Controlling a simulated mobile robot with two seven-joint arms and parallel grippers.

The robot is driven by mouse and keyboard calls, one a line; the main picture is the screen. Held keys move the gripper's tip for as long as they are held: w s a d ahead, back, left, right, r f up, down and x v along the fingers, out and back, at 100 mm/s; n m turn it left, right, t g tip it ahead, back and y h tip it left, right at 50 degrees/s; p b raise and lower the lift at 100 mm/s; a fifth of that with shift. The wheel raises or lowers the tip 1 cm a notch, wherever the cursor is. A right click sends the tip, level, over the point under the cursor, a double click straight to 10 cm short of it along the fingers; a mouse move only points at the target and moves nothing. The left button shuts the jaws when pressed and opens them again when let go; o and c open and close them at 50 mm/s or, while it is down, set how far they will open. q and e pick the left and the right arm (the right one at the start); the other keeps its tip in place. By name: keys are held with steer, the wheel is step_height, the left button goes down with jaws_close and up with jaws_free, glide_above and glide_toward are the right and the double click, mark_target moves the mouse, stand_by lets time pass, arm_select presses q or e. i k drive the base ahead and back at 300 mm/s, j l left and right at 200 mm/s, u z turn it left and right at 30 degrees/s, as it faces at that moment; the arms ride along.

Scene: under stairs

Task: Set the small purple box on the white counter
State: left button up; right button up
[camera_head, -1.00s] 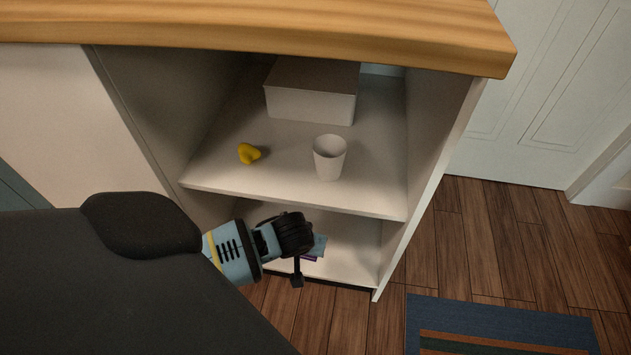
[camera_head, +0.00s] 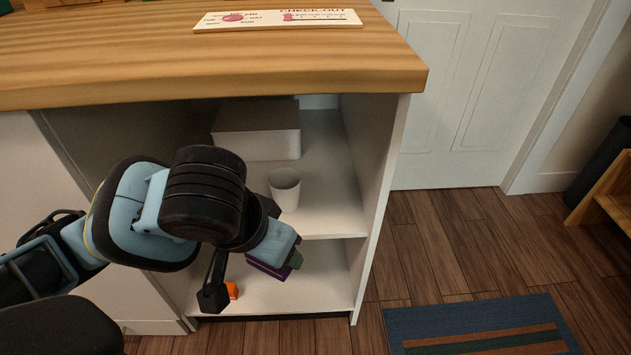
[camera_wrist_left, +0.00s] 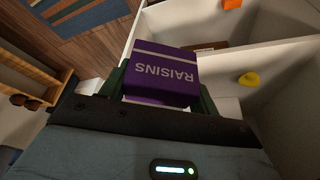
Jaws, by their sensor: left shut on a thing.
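The small purple box (camera_wrist_left: 161,76), lettered RAISINS, is between the two fingers of my left gripper (camera_wrist_left: 160,92) in the left wrist view. In the head view the purple box (camera_head: 268,267) shows just below my left gripper (camera_head: 275,262), partly hidden by it, in front of the shelf unit's lower opening. My left gripper is shut on the box. The white counter is the shelf unit (camera_head: 372,190) with a wooden top (camera_head: 200,62); I cannot tell which of its surfaces is meant. My right gripper is not in view.
The upper shelf holds a white box (camera_head: 258,138) and a white cup (camera_head: 285,188). A yellow object (camera_wrist_left: 249,79) shows in the wrist view. An orange object (camera_head: 231,290) lies on the lower shelf. A check-out sign (camera_head: 278,20) lies on the wooden top, whose front part is clear.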

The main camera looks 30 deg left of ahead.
mark_target(22, 54)
steer(key=i+j+u, duration=0.1)
steer(key=u, duration=0.3)
steer(key=i+u, duration=0.15)
steer(key=u, duration=0.25)
steer(key=i+u, duration=0.1)
steer(key=u, duration=0.3)
